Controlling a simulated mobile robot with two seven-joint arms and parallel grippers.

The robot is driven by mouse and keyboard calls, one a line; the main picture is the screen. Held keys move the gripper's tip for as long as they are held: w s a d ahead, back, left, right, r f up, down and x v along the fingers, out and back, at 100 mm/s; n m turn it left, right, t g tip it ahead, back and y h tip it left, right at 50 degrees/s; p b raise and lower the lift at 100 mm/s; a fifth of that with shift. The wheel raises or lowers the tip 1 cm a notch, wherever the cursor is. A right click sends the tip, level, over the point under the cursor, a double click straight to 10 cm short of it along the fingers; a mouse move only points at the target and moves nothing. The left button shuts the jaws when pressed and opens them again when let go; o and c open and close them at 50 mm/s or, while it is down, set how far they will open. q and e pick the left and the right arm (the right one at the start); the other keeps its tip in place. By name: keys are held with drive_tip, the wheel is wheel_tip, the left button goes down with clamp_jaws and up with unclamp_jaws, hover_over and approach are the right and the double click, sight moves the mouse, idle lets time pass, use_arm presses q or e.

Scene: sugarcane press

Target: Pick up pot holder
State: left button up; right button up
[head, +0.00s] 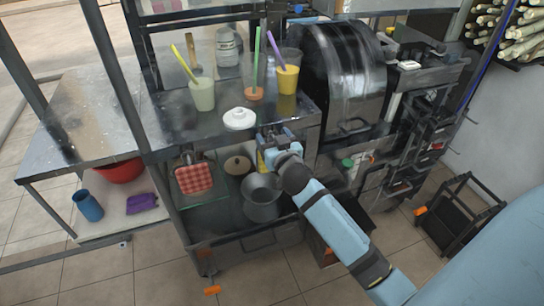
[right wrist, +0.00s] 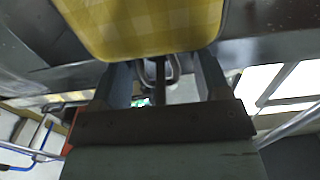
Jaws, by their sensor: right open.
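A yellow checked pot holder (right wrist: 140,28) fills the top of the right wrist view, just ahead of the fingertips. In the head view only a narrow yellow strip of it (head: 261,161) shows beside my right gripper (head: 274,138), below the counter's front edge. My right gripper, seen in the wrist view (right wrist: 160,78), is open, with its fingers apart and nothing clearly held. Whether the fingers touch the pot holder I cannot tell. A red checked pot holder (head: 194,178) hangs further left under the counter. My left gripper is not in view.
The metal counter (head: 180,122) holds cups with straws and a white lidded dish (head: 240,118). Below it, a grey metal pot (head: 262,197) stands on the lower shelf, close to my right arm. The press drum (head: 343,75) stands right. A side table (head: 85,110) is left.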

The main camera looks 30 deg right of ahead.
drive_tip(key=c, duration=0.9)
